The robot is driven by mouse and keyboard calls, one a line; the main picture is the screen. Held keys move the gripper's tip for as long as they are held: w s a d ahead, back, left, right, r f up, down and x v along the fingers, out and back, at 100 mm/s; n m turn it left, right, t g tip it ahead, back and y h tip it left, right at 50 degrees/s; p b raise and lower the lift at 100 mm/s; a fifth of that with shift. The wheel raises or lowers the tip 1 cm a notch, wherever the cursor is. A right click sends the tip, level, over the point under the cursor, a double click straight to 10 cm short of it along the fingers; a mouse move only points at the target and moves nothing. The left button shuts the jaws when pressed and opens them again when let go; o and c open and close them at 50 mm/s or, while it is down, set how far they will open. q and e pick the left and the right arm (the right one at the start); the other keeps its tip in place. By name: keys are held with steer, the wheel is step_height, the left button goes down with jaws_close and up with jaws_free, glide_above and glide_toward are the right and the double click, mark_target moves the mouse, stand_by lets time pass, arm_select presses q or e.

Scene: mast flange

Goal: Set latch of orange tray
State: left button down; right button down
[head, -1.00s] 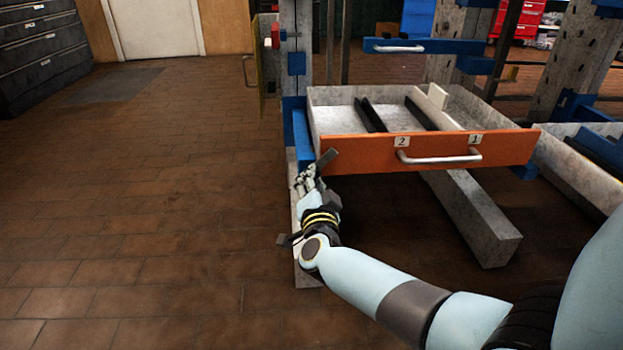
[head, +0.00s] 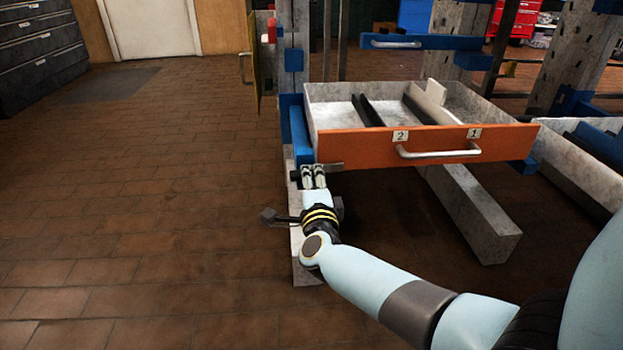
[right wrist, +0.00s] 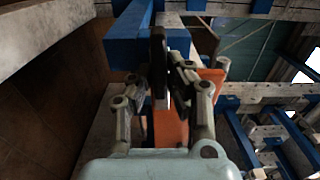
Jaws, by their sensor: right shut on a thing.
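The orange tray (head: 360,144) is a grey drawer with an orange front and a metal handle (head: 438,153), sticking out of the rack. A dark flat latch bar (head: 335,166) lies about level at the lower left corner of the orange front, beside the blue rail. My right gripper (head: 314,172) reaches up from below and is shut on the latch. In the right wrist view the dark latch (right wrist: 158,62) stands between the fingers (right wrist: 163,88), with part of the orange front (right wrist: 170,128) behind. The latch's pivot is hidden. My left gripper is out of view.
A blue rail (head: 300,137) and a grey post (head: 293,60) stand just left of the tray. A grey beam (head: 468,215) juts out below it. Another grey tray (head: 585,165) is at the right. The tiled floor at left is clear.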

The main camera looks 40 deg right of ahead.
steer(key=shift+f+m, duration=0.1)
steer(key=shift+m, duration=0.2)
steer(key=c, duration=1.3)
jaws_free()
steer(key=v, duration=1.2)
steer(key=shift+s, duration=0.1)
